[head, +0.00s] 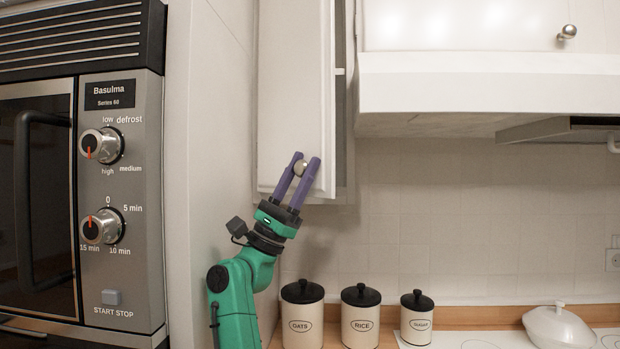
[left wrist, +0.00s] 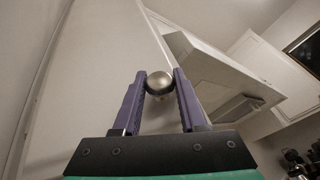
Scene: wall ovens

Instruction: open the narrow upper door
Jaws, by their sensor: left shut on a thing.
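The narrow upper door (head: 291,90) is white and hangs in the upper middle of the head view. It stands a little open, with a dark gap and the cabinet inside (head: 341,110) showing at its right. Its round metal knob (head: 301,168) sits near the lower right corner. My left gripper (head: 307,163) reaches up from below, with its purple fingers on either side of the knob and shut on it. In the left wrist view, the knob (left wrist: 160,83) sits between the two fingertips (left wrist: 160,88). My right gripper is in neither view.
A wall oven (head: 120,200) with dials stands at the left, beside a white side panel (head: 205,130). A white hood (head: 490,85) juts out at the right. Lidded canisters (head: 360,318) and a white lidded dish (head: 558,328) stand on the counter below.

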